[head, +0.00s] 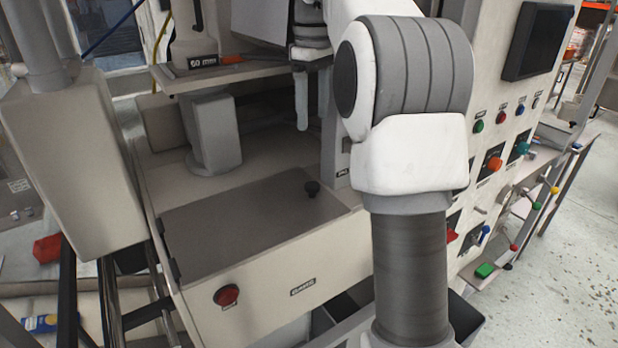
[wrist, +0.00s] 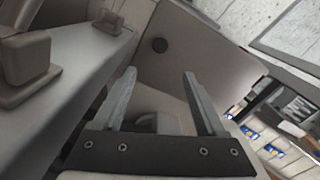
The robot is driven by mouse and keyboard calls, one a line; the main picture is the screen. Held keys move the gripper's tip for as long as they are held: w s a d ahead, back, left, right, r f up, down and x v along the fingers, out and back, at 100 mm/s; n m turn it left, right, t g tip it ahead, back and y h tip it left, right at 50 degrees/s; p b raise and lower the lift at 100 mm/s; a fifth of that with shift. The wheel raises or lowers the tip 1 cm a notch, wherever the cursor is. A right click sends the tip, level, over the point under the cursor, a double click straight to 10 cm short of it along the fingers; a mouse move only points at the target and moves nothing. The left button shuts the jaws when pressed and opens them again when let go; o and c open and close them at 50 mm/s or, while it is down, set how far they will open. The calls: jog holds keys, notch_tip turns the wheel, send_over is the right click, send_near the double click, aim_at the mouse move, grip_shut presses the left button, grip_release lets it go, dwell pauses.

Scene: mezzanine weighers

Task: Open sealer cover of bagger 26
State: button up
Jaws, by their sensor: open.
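The sealer cover appears to be the flat grey panel (head: 245,228) lying down on the cream machine, with dark hinges along its left edge. Nothing is between the fingers. My arm hides part of the machine's right side. No number 26 is readable.
A red button (head: 226,295) is on the machine's front face. A grey post (head: 212,135) stands behind the panel, under a shelf (head: 235,72). A cream box (head: 70,160) hangs at left. A control panel with knobs (head: 492,163) and a dark screen (head: 538,41) is at right.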

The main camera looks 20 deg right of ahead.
aim_at(312, 184)
notch_tip(312, 184, down, 16)
jog(key=shift+f+b, duration=0.1)
jog(key=shift+b, duration=0.65)
jog(key=shift+c, duration=0.2)
grip_shut()
dwell(0.9)
